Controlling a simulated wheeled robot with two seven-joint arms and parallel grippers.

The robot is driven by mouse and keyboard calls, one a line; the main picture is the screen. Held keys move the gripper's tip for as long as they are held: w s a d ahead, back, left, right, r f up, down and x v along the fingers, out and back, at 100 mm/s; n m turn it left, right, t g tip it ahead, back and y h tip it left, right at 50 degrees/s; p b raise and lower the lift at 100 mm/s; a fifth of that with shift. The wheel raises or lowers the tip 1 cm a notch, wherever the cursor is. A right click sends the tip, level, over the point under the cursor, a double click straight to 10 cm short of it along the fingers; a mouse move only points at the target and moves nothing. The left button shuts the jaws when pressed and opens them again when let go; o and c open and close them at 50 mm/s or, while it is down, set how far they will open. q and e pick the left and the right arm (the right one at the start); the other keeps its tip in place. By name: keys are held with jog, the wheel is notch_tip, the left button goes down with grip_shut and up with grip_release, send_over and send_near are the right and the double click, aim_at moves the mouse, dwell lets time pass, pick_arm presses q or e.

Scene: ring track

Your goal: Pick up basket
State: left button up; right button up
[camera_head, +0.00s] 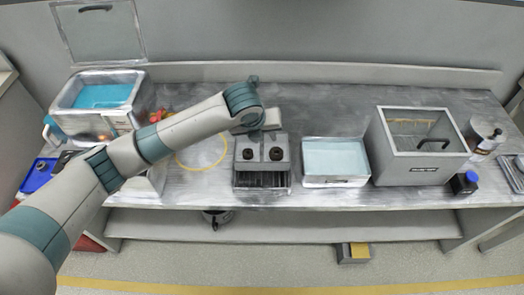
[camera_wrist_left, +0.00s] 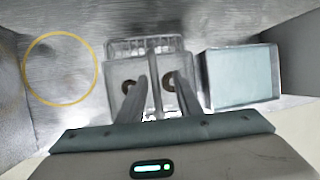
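A grey metal unit (camera_head: 262,153) with two round black knobs and a dark slotted front stands mid-counter. In the left wrist view, a wire basket (camera_wrist_left: 122,48) shows at the top of this unit, with a bar down its middle. The basket is not clear in the head view, where my left arm and gripper cover the area behind the unit. My left gripper (camera_head: 262,130) is above the unit's back. In the wrist view its two fingers (camera_wrist_left: 160,76) are apart, over the knob area, with nothing held between them. Contact cannot be told. My right gripper is not in view.
A yellow ring (camera_head: 202,166) lies left of the unit. A pale-blue-filled tray (camera_head: 336,180) is close on the right, then a grey lidded box (camera_head: 420,165). A metal basin (camera_head: 135,118) with blue inside stands far left. A jar (camera_head: 483,138) stands far right.

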pick_arm(q)
jog(key=x, duration=0.1)
jog(key=p+x, duration=0.1)
jog(key=x, duration=0.1)
jog(key=shift+a+f, duration=0.25)
jog(key=shift+f, duration=0.25)
jog(key=shift+w+f, duration=0.15)
jog(key=shift+f, duration=0.3)
jog(key=shift+r, duration=0.1)
grip_shut()
